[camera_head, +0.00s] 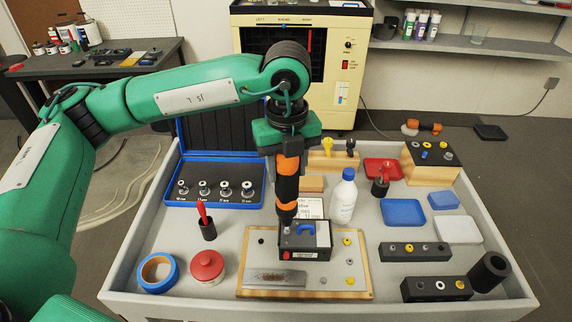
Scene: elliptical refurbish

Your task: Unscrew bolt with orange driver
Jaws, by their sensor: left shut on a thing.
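My left gripper (287,155) is shut on the black and orange driver (287,190) and holds it upright, tip down. The driver's tip is at the left top side of a dark box (305,242) with a blue handle, on a wood-edged board (255,262). The bolt under the tip is mostly hidden, and I cannot tell whether the tip touches it. Other bolts, some yellow, show on the board's right side (348,242). My right gripper is not in view.
A blue case of sockets (213,204) lies at the tray's (140,210) back left. A red jar (207,267) and a blue tape roll (158,273) are at front left. A white bottle (343,200) stands close right of the driver. Black bolt blocks (415,251) are at right.

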